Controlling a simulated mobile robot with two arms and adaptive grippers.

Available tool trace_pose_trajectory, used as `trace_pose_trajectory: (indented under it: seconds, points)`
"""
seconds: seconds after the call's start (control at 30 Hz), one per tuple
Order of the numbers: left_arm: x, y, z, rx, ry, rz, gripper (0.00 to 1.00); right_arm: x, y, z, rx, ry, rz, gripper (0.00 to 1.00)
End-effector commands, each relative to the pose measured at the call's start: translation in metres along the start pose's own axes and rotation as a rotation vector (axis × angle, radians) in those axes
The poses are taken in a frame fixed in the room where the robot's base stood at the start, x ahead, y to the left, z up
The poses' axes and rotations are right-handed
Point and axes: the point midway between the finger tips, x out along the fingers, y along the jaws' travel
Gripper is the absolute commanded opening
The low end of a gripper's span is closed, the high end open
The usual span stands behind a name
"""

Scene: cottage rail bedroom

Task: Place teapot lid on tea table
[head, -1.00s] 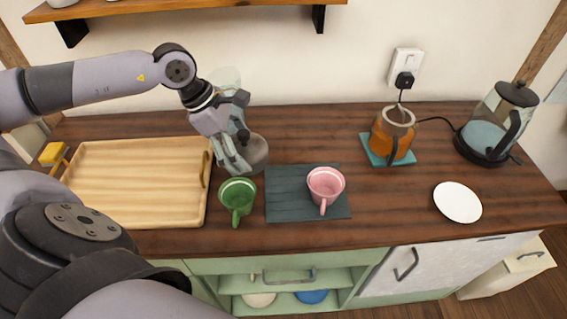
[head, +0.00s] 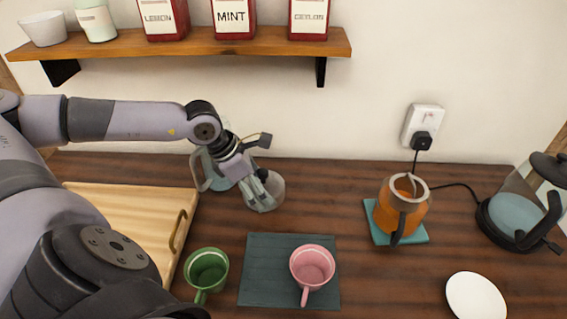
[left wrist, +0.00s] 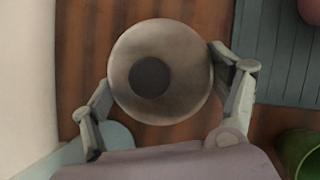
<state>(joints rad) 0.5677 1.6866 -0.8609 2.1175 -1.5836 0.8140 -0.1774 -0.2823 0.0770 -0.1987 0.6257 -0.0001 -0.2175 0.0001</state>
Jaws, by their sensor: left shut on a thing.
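My left gripper (head: 262,188) is shut on a round greyish lid (head: 268,194) above the back of the dark wooden top (head: 330,190). In the left wrist view the lid (left wrist: 178,62), with a dark round knob in its middle, sits between the two fingers. The gripper hides part of it in the head view. A glass teapot (head: 402,212) with amber tea stands open on a teal mat (head: 412,236). A light wooden tray (head: 125,203) with a handle lies left, partly hidden by my arm. My right gripper is not in view.
A clear glass vessel (head: 207,172) stands close behind my left gripper. A white plate (head: 475,298) and kettle (head: 517,212) are right. A shelf (head: 200,42) hangs above.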

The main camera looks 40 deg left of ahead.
Motion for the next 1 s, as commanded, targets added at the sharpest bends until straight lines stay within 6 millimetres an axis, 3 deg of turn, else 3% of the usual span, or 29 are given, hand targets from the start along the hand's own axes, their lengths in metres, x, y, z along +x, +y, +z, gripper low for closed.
trace_pose_trajectory:
  seconds: [0.1, 0.23, 0.73, 0.9, 1.0]
  points:
    - [0.007, -0.001, 0.011, 0.004, -0.005, -0.005, 0.54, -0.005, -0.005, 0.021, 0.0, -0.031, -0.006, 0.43]
    - [0.015, 0.0, 0.034, 0.003, -0.009, -0.005, 0.54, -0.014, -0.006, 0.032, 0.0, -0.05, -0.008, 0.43]
    - [0.065, 0.006, 0.135, 0.003, -0.005, -0.004, 0.54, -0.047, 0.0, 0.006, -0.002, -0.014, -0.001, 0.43]
    - [0.078, 0.008, 0.156, 0.002, -0.002, -0.001, 0.54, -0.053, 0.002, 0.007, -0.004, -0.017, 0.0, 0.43]
    - [0.082, 0.009, 0.159, 0.001, 0.001, 0.0, 0.54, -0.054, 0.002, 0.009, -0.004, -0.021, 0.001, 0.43]
